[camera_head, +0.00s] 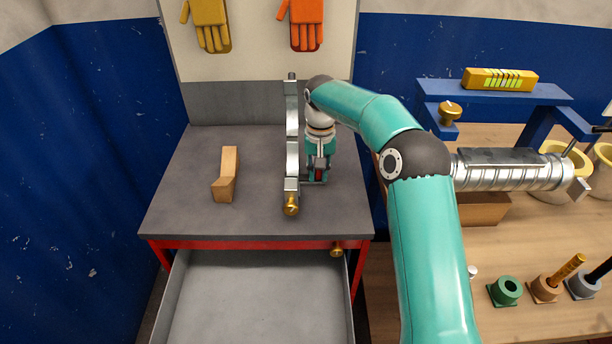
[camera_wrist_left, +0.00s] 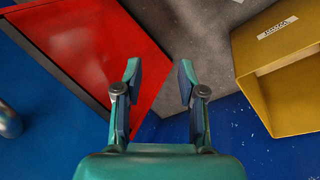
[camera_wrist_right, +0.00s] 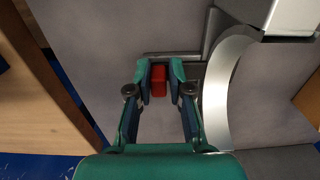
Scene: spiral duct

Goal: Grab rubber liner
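A small red block (camera_wrist_right: 159,80), which looks like the rubber liner, sits between the fingertips of my right gripper (camera_wrist_right: 160,78) in the right wrist view. The fingers are drawn close together with the block between their pads. In the head view this gripper (camera_head: 318,172) points down at the grey tabletop, just right of an upright metal clamp (camera_head: 292,140) with a brass knob. The red block (camera_head: 318,175) shows there partly hidden by the fingers. My left gripper (camera_wrist_left: 158,85) is open and empty in the left wrist view; the head view does not show it.
The grey table (camera_head: 190,205) has an open, empty drawer (camera_head: 260,300) below. A wooden block (camera_head: 226,175) stands left of the clamp. A wooden bench (camera_head: 520,230) at right carries a metal spiral duct (camera_head: 515,175). A yellow box (camera_wrist_left: 280,65) is near my left gripper.

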